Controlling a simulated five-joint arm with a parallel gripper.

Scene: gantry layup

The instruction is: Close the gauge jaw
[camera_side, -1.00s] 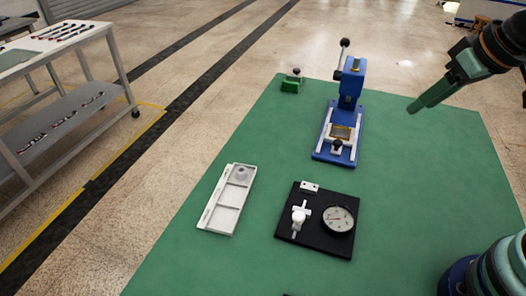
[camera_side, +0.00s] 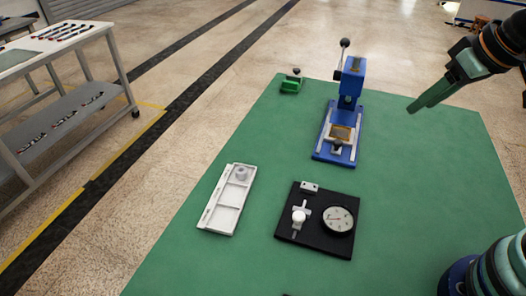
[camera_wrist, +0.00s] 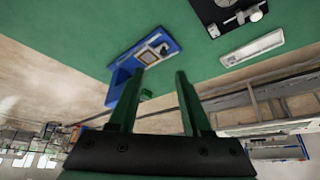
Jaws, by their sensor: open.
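The gauge is a black plate (camera_side: 325,250) with a round white dial (camera_side: 338,219) and a white sliding jaw with a knob (camera_side: 299,216). A small white block (camera_side: 309,187) sits at the plate's far edge, with a gap between it and the jaw. The gauge also shows at the top of the wrist view (camera_wrist: 225,38), partly cut off. My gripper (camera_side: 412,108) is at the upper right of the side view, well away from the gauge. In the wrist view its two green fingers (camera_wrist: 157,76) are apart with nothing between them.
A blue press (camera_side: 353,85) with an upright lever stands behind the gauge. A white tray (camera_side: 222,212) with a grey round part (camera_side: 241,174) lies to the left. A small green fixture (camera_side: 290,86) sits at the table's far left corner. The green table (camera_side: 430,180) is clear at right.

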